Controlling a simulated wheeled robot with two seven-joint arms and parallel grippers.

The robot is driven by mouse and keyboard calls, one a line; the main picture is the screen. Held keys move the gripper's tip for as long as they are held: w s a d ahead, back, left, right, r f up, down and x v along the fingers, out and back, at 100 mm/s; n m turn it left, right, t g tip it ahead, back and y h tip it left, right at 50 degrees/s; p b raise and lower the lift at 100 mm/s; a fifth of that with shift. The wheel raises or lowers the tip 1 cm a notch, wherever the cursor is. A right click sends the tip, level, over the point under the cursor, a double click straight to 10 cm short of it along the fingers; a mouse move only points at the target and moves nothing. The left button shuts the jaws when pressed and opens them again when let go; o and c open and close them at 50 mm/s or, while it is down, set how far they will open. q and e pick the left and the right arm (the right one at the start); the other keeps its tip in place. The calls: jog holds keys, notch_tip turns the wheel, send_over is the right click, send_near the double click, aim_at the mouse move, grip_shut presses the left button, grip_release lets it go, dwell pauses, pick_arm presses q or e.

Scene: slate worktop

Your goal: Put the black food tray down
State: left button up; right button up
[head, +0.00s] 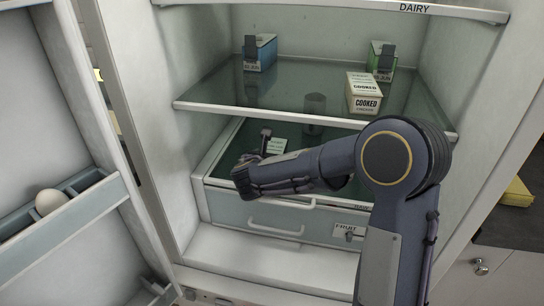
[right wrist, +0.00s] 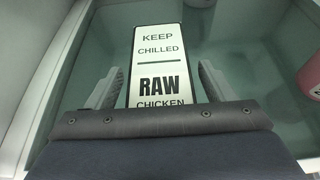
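The black food tray (right wrist: 134,27) shows as a narrow dark edge around a white label reading KEEP CHILLED, RAW CHICKEN. It lies inside the pale-walled drawer (head: 255,215) low in the fridge; its label shows in the head view (head: 277,146). My right gripper (right wrist: 158,78) reaches in over the tray, one finger on each side of it. A thin gap shows between each finger and the tray, so the gripper looks open. The tray's near end is hidden behind the gripper body. My left gripper is in neither view.
A glass shelf (head: 215,92) above holds a blue carton (head: 265,52), a green carton (head: 381,62) and a COOKED box (head: 364,92). A pinkish thing (right wrist: 312,76) stands right of the tray. The open door at left carries an egg (head: 49,201).

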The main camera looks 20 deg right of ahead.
jog(key=shift+r, duration=0.25)
jog(key=shift+s+a, duration=0.25)
jog(key=p+v, duration=0.2)
jog(key=v, duration=0.9)
jog(key=s+d+f+m+g+y, duration=0.2)
jog(key=s+d+f+m+g, duration=0.15)
jog(key=s+m, duration=0.5)
jog(key=s+d+f+m+g+y, duration=0.2)
jog(key=s+d+m+g, duration=0.25)
jog(key=s+m, duration=0.35)
jog(key=s+a+m+t+y, duration=0.2)
jog(key=s+a+m+y, duration=0.5)
jog(key=s+m, duration=0.3)
jog(key=a+m, duration=0.1)
jog(key=m, duration=0.3)
jog(key=shift+s+a+t+y, duration=0.25)
jog(key=shift+s+t+y, duration=0.1)
jog(key=shift+t+y, duration=0.05)
